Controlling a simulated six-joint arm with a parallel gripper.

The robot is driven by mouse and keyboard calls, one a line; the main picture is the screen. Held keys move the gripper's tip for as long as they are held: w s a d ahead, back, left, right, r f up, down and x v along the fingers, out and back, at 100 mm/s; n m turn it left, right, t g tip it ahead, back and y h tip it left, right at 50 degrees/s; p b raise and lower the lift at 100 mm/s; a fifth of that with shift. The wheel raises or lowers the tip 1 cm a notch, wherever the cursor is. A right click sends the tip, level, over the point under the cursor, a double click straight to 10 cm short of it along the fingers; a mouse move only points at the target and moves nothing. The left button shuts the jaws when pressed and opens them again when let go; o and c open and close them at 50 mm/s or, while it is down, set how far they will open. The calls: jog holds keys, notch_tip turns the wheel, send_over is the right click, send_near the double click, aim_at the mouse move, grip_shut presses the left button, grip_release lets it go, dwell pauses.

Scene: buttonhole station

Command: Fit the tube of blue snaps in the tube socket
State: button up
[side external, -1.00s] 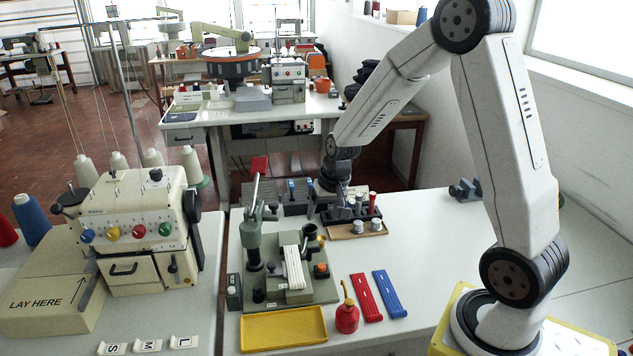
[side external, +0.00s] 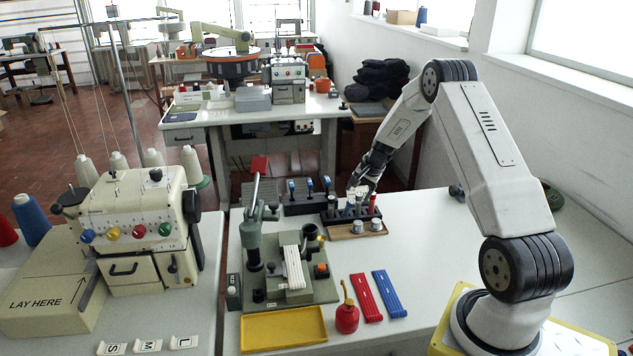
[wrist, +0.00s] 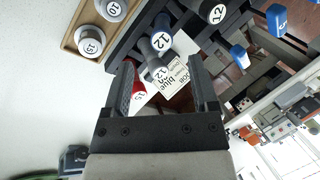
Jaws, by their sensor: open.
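A blue slotted strip (side external: 389,293), the only blue tube-like piece I see, lies flat on the white table, right of a red strip (side external: 366,297). The green press (side external: 262,292) stands left of them, with a white strip (side external: 293,267) on it. A dark cup (side external: 310,232) is at its back right; I cannot tell whether it is the tube socket. My gripper (side external: 357,188) is at the dark rack (side external: 343,217), far from the blue strip.
A wooden tray (side external: 345,235) with two silver cylinders stands before the rack. Another dark rack (side external: 304,207) holds blue-topped pieces. A red oil bottle (side external: 346,316) stands beside the red strip, right of the yellow tray (side external: 284,330). The table right of the blue strip is clear.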

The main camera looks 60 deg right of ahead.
aim_at(348, 215)
jog(key=shift+x, duration=1.3)
jog(key=shift+a+f, duration=0.1)
jog(key=shift+f, duration=0.05)
jog(key=shift+x, duration=2.45)
jog(key=shift+w+a, duration=0.1)
jog(key=shift+w, duration=0.05)
grip_shut()
